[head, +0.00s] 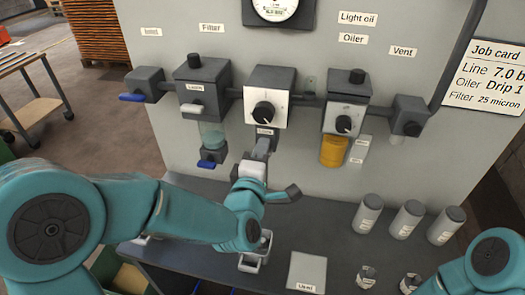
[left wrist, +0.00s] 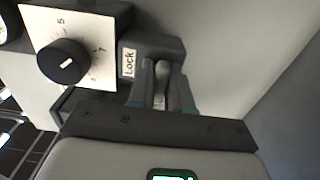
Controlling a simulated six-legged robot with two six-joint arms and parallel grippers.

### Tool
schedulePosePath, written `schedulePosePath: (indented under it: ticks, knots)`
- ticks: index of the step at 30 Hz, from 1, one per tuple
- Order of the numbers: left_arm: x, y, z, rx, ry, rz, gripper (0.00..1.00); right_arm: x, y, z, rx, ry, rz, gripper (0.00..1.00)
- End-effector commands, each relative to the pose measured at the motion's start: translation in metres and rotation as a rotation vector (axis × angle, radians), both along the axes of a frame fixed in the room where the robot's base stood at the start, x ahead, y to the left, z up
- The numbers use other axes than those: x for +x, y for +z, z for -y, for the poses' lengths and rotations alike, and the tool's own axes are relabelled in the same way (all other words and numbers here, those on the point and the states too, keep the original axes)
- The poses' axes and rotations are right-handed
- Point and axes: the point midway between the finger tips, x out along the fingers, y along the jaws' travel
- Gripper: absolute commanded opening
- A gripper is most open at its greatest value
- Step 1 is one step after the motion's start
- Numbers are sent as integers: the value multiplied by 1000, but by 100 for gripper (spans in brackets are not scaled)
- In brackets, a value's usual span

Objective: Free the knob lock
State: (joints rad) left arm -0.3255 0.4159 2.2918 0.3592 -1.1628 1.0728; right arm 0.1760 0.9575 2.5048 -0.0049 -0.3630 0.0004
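The regulator with a white dial plate and black knob (head: 264,112) is at the middle of the wall panel; the knob also shows in the left wrist view (left wrist: 62,61). Below it is a dark grey lock piece (head: 265,131) labelled "Lock", seen close up in the left wrist view (left wrist: 140,56). My left gripper (head: 262,148) is right under the lock piece. In the left wrist view its narrow fingers (left wrist: 162,85) reach the lock piece, with a grey part between them. Whether they press on it is unclear. My right gripper is out of view.
A filter (head: 203,87) with a blue drain lever is left of the regulator, and an oiler (head: 348,97) with an amber bowl is right. A vent valve (head: 408,116) is farther right. Several grey canisters (head: 408,219) stand on the dark bench (head: 325,235) below.

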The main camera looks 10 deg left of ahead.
Motion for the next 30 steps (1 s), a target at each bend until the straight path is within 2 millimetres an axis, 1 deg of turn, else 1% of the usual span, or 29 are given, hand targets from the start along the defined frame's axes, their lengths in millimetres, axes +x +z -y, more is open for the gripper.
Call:
schedulePosePath:
  ticks: [8, 14, 21, 30]
  knots:
    - [0, -2, 0, 27, 0, 0, 0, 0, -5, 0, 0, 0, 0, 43]
    - [0, -4, 0, 125, 0, 2, 0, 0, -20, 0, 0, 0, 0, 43]
    - [0, -4, 0, 329, 0, 2, 0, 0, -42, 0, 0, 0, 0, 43]
    - [0, -2, 0, 614, 0, -1, 0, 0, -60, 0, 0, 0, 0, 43]
